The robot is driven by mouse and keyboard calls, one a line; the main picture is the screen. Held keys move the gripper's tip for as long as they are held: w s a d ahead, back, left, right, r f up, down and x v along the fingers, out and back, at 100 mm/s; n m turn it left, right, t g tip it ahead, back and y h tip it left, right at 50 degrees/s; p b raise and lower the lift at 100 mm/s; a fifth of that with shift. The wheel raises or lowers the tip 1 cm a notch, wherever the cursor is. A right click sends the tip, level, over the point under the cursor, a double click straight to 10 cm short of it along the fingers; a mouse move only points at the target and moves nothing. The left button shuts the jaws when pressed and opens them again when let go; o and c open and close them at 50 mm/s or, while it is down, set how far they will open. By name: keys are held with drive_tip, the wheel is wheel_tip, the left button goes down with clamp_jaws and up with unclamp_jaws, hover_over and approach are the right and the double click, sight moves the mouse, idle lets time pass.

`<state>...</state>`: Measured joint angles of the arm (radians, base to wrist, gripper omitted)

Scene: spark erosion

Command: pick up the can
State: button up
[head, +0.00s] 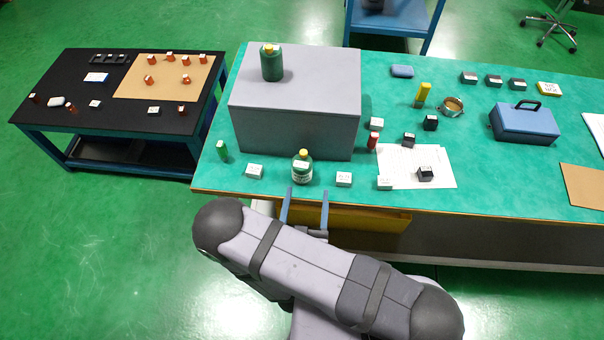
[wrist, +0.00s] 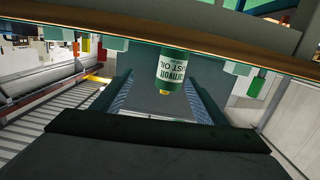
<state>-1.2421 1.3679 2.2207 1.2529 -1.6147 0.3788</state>
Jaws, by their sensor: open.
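A dark green can (head: 302,172) with a yellow cap and a white label stands upright near the front edge of the green bench top. A similar green can (head: 272,65) with a yellow cap stands on the grey box. My gripper (head: 307,195) is open and empty at the bench's front edge, just in front of the lower can. In the wrist view, which looks upside down, the lower can (wrist: 173,72) lies in line between my two open fingers (wrist: 165,97), beyond their tips. The jaws do not touch it.
The large grey box (head: 295,122) stands behind the lower can. White-labelled small boxes (head: 255,171) (head: 344,179) flank it, with a green cylinder (head: 222,151) farther left. White papers (head: 398,165) and a blue case (head: 524,123) lie right. A black-topped table (head: 75,75) stands left.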

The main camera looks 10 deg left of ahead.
sight(301, 174)
drive_tip(key=shift+w+a+r+t+y, duration=0.25)
drive_tip(key=shift+w+a+r, duration=0.1)
drive_tip(key=shift+w, duration=0.25)
drive_tip(key=shift+w+a+r+t+y, duration=0.2)
drive_tip(key=shift+w+a+t, duration=0.1)
drive_tip(key=shift+w, duration=0.3)
drive_tip(key=shift+w+p, duration=0.1)
drive_tip(key=shift+p, duration=0.2)
drive_tip(key=shift+w+a+r, duration=0.1)
drive_tip(key=shift+w+r, duration=0.05)
drive_tip(key=shift+w, duration=0.2)
drive_tip(key=shift+w+a+p, duration=0.15)
drive_tip(key=shift+w+p, duration=0.45)
drive_tip(key=shift+w, duration=0.45)
drive_tip(key=shift+w+a+p, duration=0.15)
drive_tip(key=shift+w+p, duration=0.4)
drive_tip(key=shift+w, duration=0.5)
drive_tip(key=c, duration=1.3)
